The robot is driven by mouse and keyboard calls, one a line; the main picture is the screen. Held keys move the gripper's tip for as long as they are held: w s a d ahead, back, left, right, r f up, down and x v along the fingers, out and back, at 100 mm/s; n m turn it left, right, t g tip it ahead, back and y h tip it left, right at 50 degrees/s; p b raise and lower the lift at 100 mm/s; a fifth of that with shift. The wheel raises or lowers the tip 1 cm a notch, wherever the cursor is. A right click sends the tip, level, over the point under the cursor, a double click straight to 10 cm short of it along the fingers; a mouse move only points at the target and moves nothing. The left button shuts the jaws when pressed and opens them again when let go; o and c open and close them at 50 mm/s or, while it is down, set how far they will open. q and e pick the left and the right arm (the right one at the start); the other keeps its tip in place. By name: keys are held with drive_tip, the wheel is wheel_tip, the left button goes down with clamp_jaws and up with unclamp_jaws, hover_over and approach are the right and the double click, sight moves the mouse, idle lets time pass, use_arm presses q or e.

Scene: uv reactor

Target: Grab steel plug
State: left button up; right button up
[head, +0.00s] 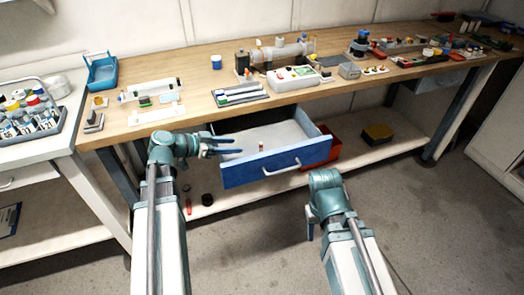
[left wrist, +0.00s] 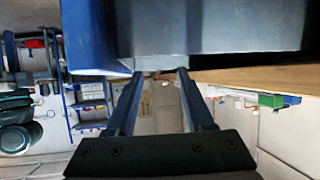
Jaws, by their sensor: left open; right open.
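A small upright piece (head: 262,146), pale with a reddish part, stands in the open blue drawer (head: 290,160); it may be the steel plug, but it is too small to tell. My left gripper (head: 236,146) is open at the drawer's left side, its fingers pointing right towards the small piece and apart from it. In the left wrist view the two fingers (left wrist: 160,72) are spread with nothing held between them, and no plug can be made out. My right gripper (head: 310,234) hangs low in front of the drawer, pointing down, partly hidden by its own wrist.
The wooden workbench (head: 205,108) above the drawer holds several devices, including a white box (head: 292,78). A bottle rack (head: 30,118) stands at left. The floor at right is clear.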

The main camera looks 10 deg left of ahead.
sight(261, 149)
use_arm(q)
drive_tip(key=b+x, duration=0.1)
drive_tip(key=x, duration=0.3)
drive_tip(key=shift+w+d+f+b, duration=0.15)
drive_tip(key=shift+w+f+b, duration=0.1)
drive_tip(key=shift+w+b, duration=0.05)
drive_tip(key=shift+w+d+f, duration=0.1)
drive_tip(key=shift+w+d, duration=0.2)
drive_tip(key=shift+d, duration=0.05)
drive_tip(key=shift+a+b+x, duration=0.2)
drive_tip(key=shift+b+x, duration=1.05)
drive_tip(key=shift+x, duration=1.35)
drive_tip(key=shift+w, duration=0.15)
clamp_jaws()
